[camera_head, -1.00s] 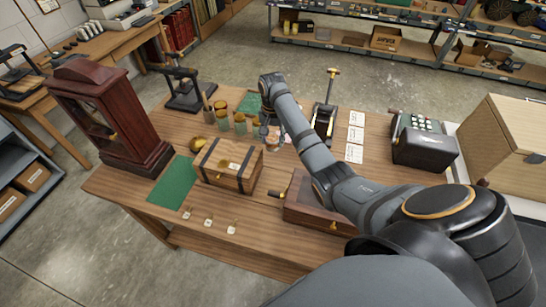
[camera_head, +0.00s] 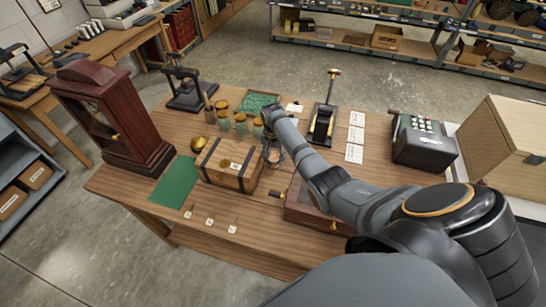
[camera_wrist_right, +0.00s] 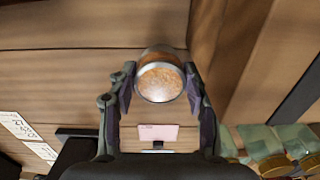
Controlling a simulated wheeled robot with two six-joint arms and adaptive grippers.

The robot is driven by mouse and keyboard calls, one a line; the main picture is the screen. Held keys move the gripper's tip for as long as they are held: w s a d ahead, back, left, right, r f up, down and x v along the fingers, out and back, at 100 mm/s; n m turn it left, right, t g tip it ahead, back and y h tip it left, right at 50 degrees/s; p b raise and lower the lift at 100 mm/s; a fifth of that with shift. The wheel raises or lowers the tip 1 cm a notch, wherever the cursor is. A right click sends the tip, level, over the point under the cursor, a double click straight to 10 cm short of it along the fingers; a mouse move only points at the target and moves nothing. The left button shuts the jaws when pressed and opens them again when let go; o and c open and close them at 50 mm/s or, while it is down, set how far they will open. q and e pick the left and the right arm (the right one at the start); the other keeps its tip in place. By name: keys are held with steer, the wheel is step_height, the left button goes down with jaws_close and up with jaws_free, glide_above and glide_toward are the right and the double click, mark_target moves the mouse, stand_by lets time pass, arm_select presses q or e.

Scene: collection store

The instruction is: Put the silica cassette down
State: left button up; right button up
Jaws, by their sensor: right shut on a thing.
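The silica cassette (camera_wrist_right: 160,80) is a short round container with a clear face and orange-brown granules. My right gripper (camera_wrist_right: 158,88) is shut on it, with one finger on each side, in the right wrist view. In the head view the right gripper (camera_head: 273,154) is low over the table, just right of the strapped wooden chest (camera_head: 217,174). The cassette is small and mostly hidden there. I cannot tell whether its underside touches the wood. My left gripper is not in view.
Green jars with gold lids (camera_head: 241,123) stand behind the chest. A dark wooden box (camera_head: 300,213) lies in front of my right arm. A mantel clock (camera_head: 100,115) and green mat (camera_head: 176,180) are at left. White cards (camera_head: 355,135) lie at right.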

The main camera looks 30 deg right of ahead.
steer(key=shift+f, duration=0.15)
steer(key=o, duration=1.2)
